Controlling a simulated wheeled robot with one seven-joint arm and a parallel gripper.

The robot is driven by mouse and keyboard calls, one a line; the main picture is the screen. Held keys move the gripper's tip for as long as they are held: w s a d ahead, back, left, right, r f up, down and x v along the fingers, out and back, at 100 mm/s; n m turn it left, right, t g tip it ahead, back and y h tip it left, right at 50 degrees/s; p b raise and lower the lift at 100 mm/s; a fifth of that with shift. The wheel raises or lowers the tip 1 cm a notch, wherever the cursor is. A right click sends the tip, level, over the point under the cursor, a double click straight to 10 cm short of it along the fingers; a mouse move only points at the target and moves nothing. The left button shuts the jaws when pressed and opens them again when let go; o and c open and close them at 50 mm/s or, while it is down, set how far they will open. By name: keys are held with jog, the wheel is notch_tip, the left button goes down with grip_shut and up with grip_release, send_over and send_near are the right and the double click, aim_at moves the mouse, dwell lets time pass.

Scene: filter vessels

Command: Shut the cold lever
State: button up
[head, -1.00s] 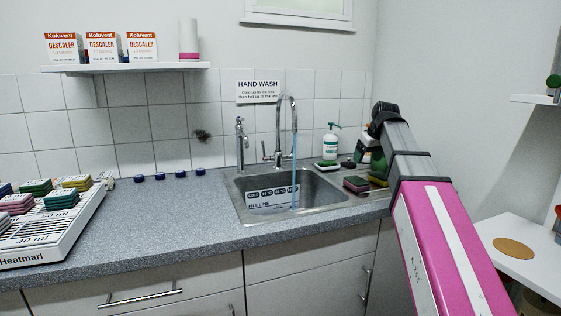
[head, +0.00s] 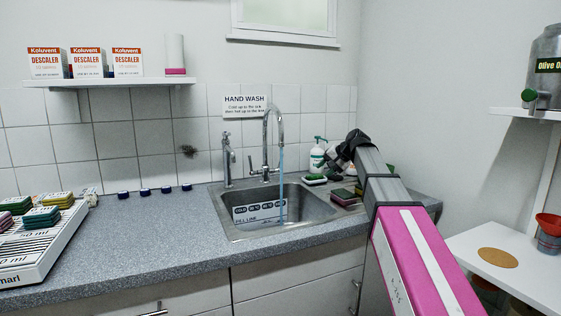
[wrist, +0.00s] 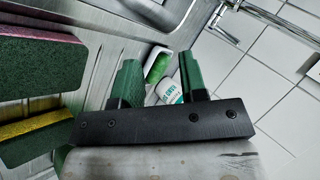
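The chrome tap (head: 267,140) stands behind the sink (head: 232,234), with a thin blue stream running from its spout into the basin. A small lever (head: 252,169) sticks out at the left of its base; I cannot tell whether it is the cold one. In the wrist view chrome tap parts (wrist: 272,16) show at the top right. My gripper (head: 336,158) is right of the tap, near the soap bottle, apart from any lever. In the wrist view its two green fingers (wrist: 160,76) are spread with nothing held between them.
A soap bottle (head: 317,155) and sponges (head: 343,197) stand right of the basin. A second, slimmer tap (head: 227,160) stands to the left. Blue caps (head: 145,191) line the counter's back, and a white rack (head: 50,240) is at far left.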

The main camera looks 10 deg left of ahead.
jog(key=w+a+m+y, duration=0.4)
jog(key=w+a+m, duration=0.1)
jog(key=a+m, duration=0.25)
jog(key=m+t+y, duration=0.3)
jog(key=m+y, duration=0.1)
jog(key=m, duration=0.9)
send_near(281, 158)
jog(key=x, duration=1)
jog(key=shift+w+f, duration=0.15)
jog(key=shift+w, duration=0.25)
grip_shut()
